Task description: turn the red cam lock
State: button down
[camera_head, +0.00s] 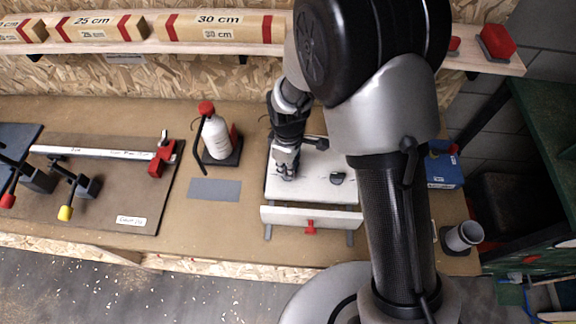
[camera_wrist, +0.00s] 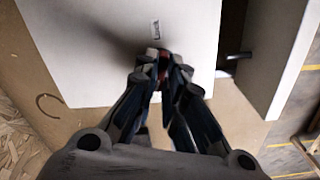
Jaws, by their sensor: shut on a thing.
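The red cam lock (camera_wrist: 163,61) shows as a small red patch between my fingertips in the wrist view, on the white panel (camera_wrist: 95,50). A small printed label (camera_wrist: 155,29) sits just above it on the panel. My gripper (camera_wrist: 162,66) is shut on the cam lock, and its fingers hide most of it, so its angle cannot be told. In the head view my gripper (camera_head: 285,168) points down at the left part of the white panel (camera_head: 310,185); the cam lock is hidden there.
A white front board (camera_head: 335,219) with a red knob (camera_head: 310,227) stands along the panel's near side. A white bottle (camera_head: 216,138) with a red cap stands to the left. Clamps (camera_head: 70,185) lie further left. A grey cup (camera_head: 464,236) is at the right.

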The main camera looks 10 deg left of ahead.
jog(key=shift+n, duration=1.2)
jog(key=c, duration=1.7)
grip_release()
jog(key=shift+r, duration=6.05)
